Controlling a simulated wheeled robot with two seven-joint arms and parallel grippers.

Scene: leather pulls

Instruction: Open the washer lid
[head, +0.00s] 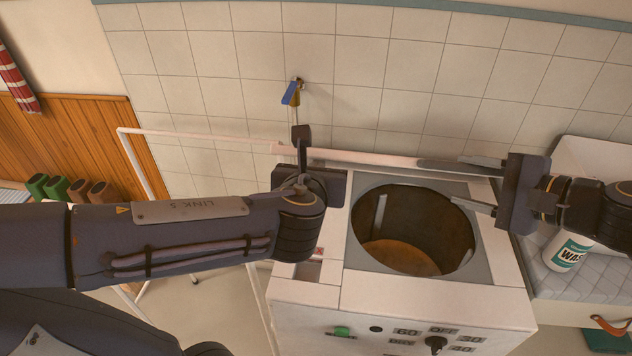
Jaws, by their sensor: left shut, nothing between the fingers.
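The white washer (430,298) stands in the middle with its round drum opening (410,245) uncovered. Its lid (345,156) shows as a thin pale edge along the back of the washer, raised and seen almost edge-on. My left gripper (301,136) is shut and empty at the lid's left end; I cannot tell whether it touches the lid. My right gripper (450,182) is open, its fingers spread over the back right of the washer. One finger overlaps the lid's right end in view. The lid's face is mostly hidden by the steep angle.
A tiled wall with a blue-handled tap (291,94) is close behind the washer. A white bottle (568,250) stands on a quilted surface at right. A pale rail frame (200,136) and green and brown rolled items (72,188) are at left.

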